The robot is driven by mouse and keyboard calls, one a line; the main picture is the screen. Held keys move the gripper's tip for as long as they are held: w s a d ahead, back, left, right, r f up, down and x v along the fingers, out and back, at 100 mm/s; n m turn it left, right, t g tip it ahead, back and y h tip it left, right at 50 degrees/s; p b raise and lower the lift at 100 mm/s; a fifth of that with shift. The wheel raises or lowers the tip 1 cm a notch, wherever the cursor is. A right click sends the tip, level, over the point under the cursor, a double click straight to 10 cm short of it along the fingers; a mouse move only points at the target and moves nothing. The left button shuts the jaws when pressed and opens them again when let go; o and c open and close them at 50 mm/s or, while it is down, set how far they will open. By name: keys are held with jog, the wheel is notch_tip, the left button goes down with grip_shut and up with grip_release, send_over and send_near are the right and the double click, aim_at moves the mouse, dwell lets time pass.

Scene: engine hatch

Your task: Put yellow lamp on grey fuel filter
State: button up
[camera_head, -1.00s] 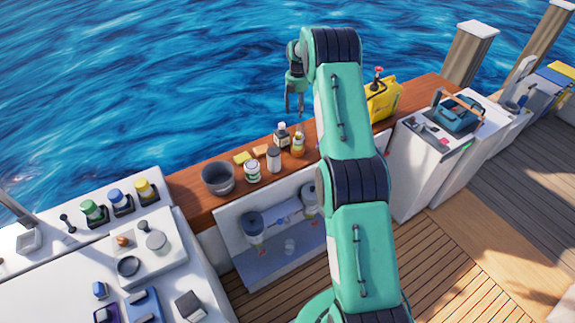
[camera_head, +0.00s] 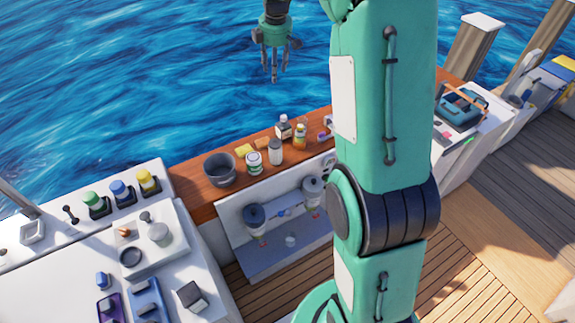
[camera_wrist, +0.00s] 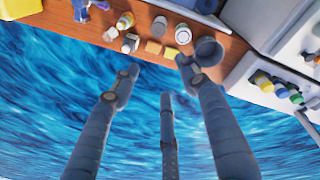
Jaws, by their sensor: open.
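The yellow lamp (camera_head: 149,181) stands in a dark base on the white counter at the left, at the right end of a row with a blue and a green one. It also shows in the wrist view (camera_wrist: 263,81). Two grey filter-like canisters, one at the left (camera_head: 255,219) and one at the right (camera_head: 312,191), hang in the open hatch below the wooden ledge. I cannot tell which one is the grey fuel filter. My gripper (camera_head: 275,76) is open and empty, fingers pointing down, beyond the ledge with water behind it, apart from the lamp and canisters.
A dark pot (camera_head: 219,169), a white-lidded jar (camera_head: 254,163), bottles and yellow sponges crowd the wooden ledge (camera_head: 196,193). A raised white tray (camera_head: 145,243) with small parts lies on the left counter. My arm hides part of the ledge's right side.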

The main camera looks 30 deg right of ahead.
jog(key=s+a+r+m+t, duration=0.1)
jog(key=s+a+r+m, duration=0.1)
jog(key=s+a+r, duration=0.4)
jog(key=s+a+r+m, duration=0.2)
jog(key=s+a, duration=0.1)
jog(key=s, duration=0.5)
jog(key=s+a+r+m+t, duration=0.1)
jog(key=s+a+r+m, duration=0.1)
jog(key=s+a+r, duration=0.45)
jog(key=s+a+f+m, duration=0.2)
jog(key=s, duration=0.6)
jog(key=s+a+f+m+t, duration=0.1)
jog(key=s+a+f+m, duration=0.1)
jog(key=s, duration=0.6)
jog(key=s+a+f+m, duration=0.2)
jog(key=s, duration=0.7)
jog(key=shift+f+t, duration=0.25)
jog(key=shift+t, duration=0.05)
jog(key=shift+s, duration=0.1)
notch_tip(320, 180, down, 11)
jog(key=b, duration=1.1)
jog(key=shift+f, duration=0.2)
